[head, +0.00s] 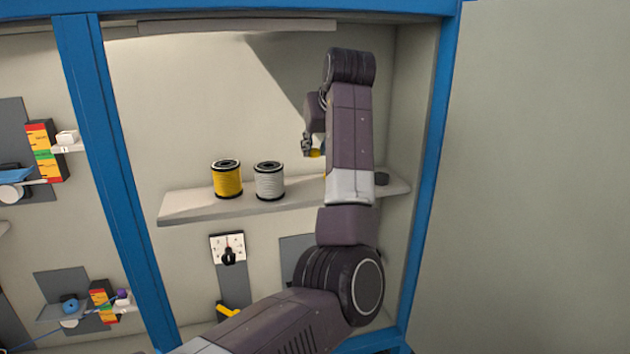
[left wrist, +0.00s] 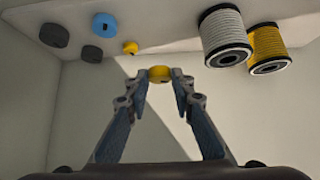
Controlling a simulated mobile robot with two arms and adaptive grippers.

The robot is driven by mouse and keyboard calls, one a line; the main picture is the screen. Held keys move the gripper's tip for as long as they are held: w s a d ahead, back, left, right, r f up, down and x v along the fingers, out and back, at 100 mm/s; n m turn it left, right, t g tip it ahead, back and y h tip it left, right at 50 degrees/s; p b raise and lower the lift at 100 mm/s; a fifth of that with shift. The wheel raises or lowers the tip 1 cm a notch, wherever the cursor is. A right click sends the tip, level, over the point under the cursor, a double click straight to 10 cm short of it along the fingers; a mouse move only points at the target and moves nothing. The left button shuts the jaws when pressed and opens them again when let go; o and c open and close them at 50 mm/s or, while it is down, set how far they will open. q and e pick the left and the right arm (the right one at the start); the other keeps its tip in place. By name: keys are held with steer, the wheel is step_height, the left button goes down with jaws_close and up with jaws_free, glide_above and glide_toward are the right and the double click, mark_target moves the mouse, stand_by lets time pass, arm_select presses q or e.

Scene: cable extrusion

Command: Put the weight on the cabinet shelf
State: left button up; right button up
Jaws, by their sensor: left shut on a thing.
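My left gripper (head: 309,145) is shut on a yellow weight (head: 316,153) and holds it above the cabinet shelf (head: 190,207). In the left wrist view the gripper (left wrist: 160,78) pinches the rounded yellow weight (left wrist: 159,74) between its fingertips, apart from the shelf (left wrist: 165,27). That view also shows a blue weight (left wrist: 105,24), a smaller yellow weight (left wrist: 130,47) and two dark grey weights (left wrist: 54,35) on the shelf. In the head view my arm hides most of these; one dark weight (head: 381,179) shows at the right end. My right gripper is not in view.
A yellow spool (head: 227,180) and a white spool (head: 269,181) stand on the shelf left of my arm. The blue cabinet frame (head: 427,190) bounds the bay on the right. Shelf space left of the yellow spool is clear. A dial panel (head: 228,246) sits below.

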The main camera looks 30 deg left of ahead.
arm_select(q)
steer(key=f, duration=0.1)
steer(key=f+p, duration=0.1)
steer(key=f, duration=0.3)
steer(key=shift+w+a, duration=0.1)
steer(key=shift+a, duration=0.2)
steer(key=shift+d+f, duration=0.1)
steer(key=shift+f, duration=0.2)
steer(key=shift+d+f, duration=0.1)
steer(key=shift+f, duration=0.1)
step_height(320, 180, down, 3)
steer(key=shift+f+p, duration=0.1)
steer(key=shift+p, duration=0.8)
steer(key=shift+f, duration=0.25)
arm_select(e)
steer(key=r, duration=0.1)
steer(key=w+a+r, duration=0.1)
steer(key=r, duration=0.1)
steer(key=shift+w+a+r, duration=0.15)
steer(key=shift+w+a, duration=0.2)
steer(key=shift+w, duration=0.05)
arm_select(q)
steer(key=shift+f, duration=0.1)
steer(key=o, duration=1)
